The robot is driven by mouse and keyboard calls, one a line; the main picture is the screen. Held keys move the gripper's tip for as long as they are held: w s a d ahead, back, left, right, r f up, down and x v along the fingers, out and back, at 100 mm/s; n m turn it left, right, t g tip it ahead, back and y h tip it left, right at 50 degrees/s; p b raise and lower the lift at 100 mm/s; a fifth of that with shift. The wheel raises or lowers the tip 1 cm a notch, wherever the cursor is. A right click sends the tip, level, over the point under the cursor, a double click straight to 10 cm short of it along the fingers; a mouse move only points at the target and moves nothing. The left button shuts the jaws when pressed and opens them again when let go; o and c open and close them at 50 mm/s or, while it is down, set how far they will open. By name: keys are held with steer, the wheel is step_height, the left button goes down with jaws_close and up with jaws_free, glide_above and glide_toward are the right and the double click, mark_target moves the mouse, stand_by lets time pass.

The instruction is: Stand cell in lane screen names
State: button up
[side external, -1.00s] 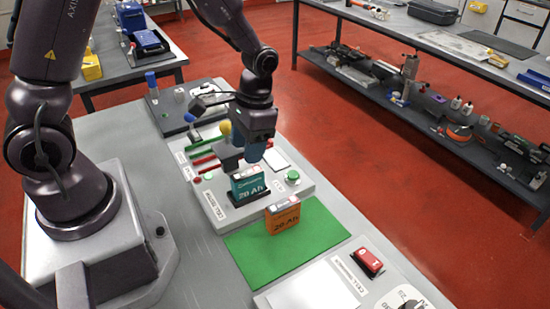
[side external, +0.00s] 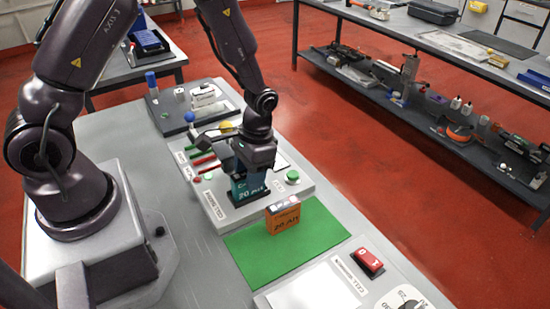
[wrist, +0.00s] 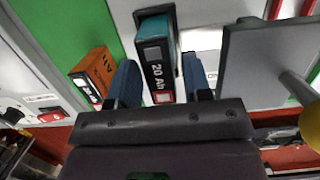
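A teal cell (side external: 249,187) marked 20 Ah stands upright in a dark holder on the light-grey lane panel (side external: 228,216). It also shows in the wrist view (wrist: 157,62). An orange cell (side external: 284,217), also marked Ah, stands on the green mat (side external: 270,262); it is at left in the wrist view (wrist: 92,75). My gripper (side external: 252,170) is down over the teal cell. In the wrist view its blue fingers (wrist: 161,82) stand on either side of that cell, with narrow gaps apparent. The white screen (side external: 310,290) at the front shows no readable name.
A red rocker switch (side external: 368,262) and a dial (side external: 405,299) sit near the screen. A green button (side external: 293,176) is right of the teal cell. A grey plate (wrist: 265,62) and yellow knob (wrist: 311,124) stand close to my right finger in the wrist view.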

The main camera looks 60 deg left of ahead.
jaws_close()
steer(key=shift+r, duration=2.55)
steer(key=shift+r, duration=0.15)
step_height(320, 180, up, 12)
steer(key=w+a, duration=0.5)
steer(key=a, duration=0.5)
steer(key=w+a, duration=0.1)
steer(key=a, duration=1.2)
step_height(320, 180, down, 11)
steer(key=shift+w+a+r, duration=0.15)
steer(key=shift+w+r, duration=0.05)
